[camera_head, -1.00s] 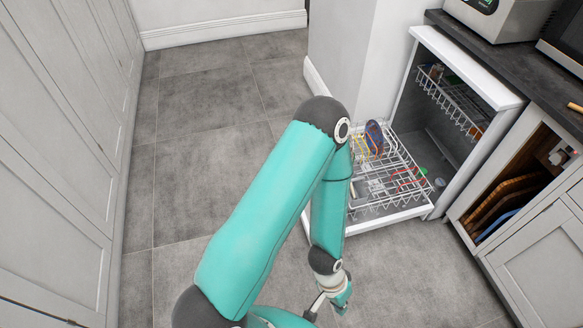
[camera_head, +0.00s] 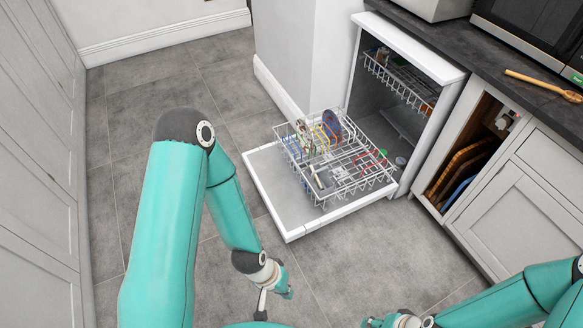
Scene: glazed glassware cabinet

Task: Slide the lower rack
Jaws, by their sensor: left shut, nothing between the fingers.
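The lower rack (camera_head: 347,184) is a white wire rack pulled out of the dishwasher over its open door (camera_head: 270,196). It holds a few upright dishes, among them a blue one (camera_head: 332,126), and a red item (camera_head: 370,160). My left gripper (camera_head: 284,292) is shut and empty, apart from the rack, in front of the door's near edge. My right gripper (camera_head: 376,322) is at the bottom edge of the picture, away from the rack and partly cut off; its finger opening cannot be made out.
The upper rack (camera_head: 398,82) sits inside the dishwasher (camera_head: 408,45). To the right is an open compartment with boards (camera_head: 462,168) and a cabinet front (camera_head: 520,215). A wooden spoon (camera_head: 545,86) lies on the dark counter. Grey floor (camera_head: 345,265) is clear before the door.

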